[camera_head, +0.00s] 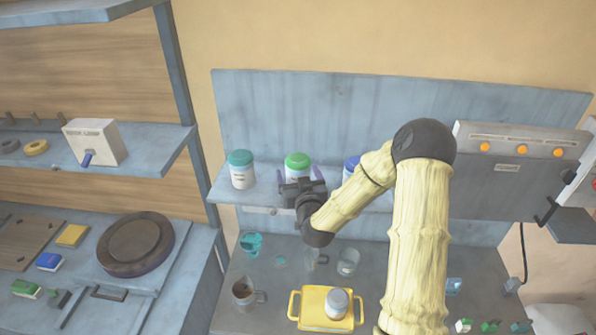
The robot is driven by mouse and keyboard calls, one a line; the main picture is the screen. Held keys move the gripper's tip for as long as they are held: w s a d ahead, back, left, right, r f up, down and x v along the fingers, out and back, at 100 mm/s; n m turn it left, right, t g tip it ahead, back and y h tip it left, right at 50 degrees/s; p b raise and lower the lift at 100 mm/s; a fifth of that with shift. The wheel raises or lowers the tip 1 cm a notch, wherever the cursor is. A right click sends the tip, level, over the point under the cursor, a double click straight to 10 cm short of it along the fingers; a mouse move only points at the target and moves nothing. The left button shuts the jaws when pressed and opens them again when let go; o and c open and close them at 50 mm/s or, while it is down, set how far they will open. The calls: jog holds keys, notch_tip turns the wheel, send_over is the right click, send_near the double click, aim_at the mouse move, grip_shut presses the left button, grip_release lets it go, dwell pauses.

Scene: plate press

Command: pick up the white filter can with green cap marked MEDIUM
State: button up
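The white can with a green cap (298,161) stands upright in the middle of the blue-grey wall shelf. Its label is hidden behind my gripper, so I cannot read the marking. My gripper (303,180) is in front of the can at shelf height, its dark fingers on either side of the can's lower front. I cannot tell whether the fingers touch the can or how far they are closed. A white can with a teal cap (242,170) stands to its left. A can with a blue cap (351,165) stands to its right, partly hidden by my arm.
Below the shelf, the worktop holds a teal cup (251,244), a clear glass (347,262), a dark-filled mug (244,293) and a yellow tray (311,301) with a jar (336,303). A grey machine (509,179) with orange lights is at right. Free shelf space lies between the teal-capped and green-capped cans.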

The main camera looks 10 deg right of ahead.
aim_at(298, 159)
jog(key=c, duration=1.2)
jog(key=shift+r, duration=0.1)
jog(key=shift+c, duration=0.2)
jog(key=shift+r+b, duration=1.55)
jog(key=shift+r, duration=3.4)
